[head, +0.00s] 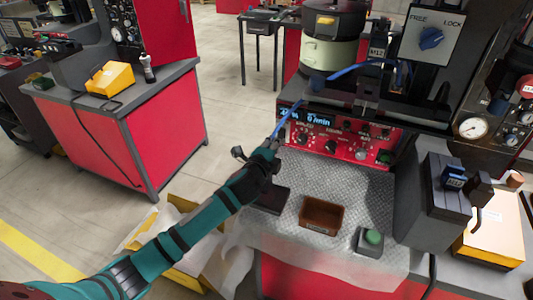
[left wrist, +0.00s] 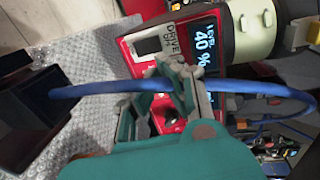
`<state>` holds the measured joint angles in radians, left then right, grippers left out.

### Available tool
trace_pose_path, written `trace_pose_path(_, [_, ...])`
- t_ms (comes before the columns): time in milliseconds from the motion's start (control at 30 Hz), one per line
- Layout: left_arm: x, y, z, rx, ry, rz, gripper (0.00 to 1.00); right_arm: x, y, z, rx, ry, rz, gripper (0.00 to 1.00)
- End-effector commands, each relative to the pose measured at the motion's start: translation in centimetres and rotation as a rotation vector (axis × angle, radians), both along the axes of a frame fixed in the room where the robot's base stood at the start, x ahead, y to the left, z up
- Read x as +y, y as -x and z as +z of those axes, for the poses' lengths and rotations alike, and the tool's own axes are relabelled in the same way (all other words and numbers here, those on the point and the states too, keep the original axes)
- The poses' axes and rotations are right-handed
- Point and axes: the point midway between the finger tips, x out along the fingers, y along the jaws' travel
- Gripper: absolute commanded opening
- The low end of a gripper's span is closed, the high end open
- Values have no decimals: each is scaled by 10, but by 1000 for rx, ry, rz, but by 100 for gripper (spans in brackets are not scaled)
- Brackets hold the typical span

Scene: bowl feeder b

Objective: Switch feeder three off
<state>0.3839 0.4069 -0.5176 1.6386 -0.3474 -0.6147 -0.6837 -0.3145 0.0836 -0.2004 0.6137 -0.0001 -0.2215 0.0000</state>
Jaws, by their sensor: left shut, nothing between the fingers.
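A red control panel (head: 345,151) with knobs, small buttons and a lit display (head: 318,118) sits under the bowl feeder (head: 330,52). In the left wrist view the red panel (left wrist: 128,52) carries a pale plate with a dark rectangle (left wrist: 147,45) beside the lettering DRIVE ON. The lit display (left wrist: 202,42) there reads 40 %. My left gripper (head: 270,143) is shut and empty at the panel's left end. Its fingers (left wrist: 178,92) cover part of the panel, so contact is unclear. No feeder number is readable. My right gripper is not in view.
A blue hose (left wrist: 110,88) crosses in front of the panel in the left wrist view. A FREE/LOCK switch (head: 431,38) is at the upper right.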

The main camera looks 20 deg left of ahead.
Motion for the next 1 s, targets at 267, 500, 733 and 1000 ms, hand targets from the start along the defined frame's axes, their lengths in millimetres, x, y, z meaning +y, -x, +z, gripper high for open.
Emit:
trace_pose_path(267, [3, 43, 17, 1, -2, 1, 0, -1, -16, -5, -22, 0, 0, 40])
trace_pose_path(500, [3, 68, 29, 2, -1, 2, 0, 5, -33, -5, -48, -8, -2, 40])
trace_pose_path(733, [3, 72, 31, 3, -1, 2, 0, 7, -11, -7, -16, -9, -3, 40])
trace_pose_path(1000, [3, 72, 31, 2, -1, 2, 0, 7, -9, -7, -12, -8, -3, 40])
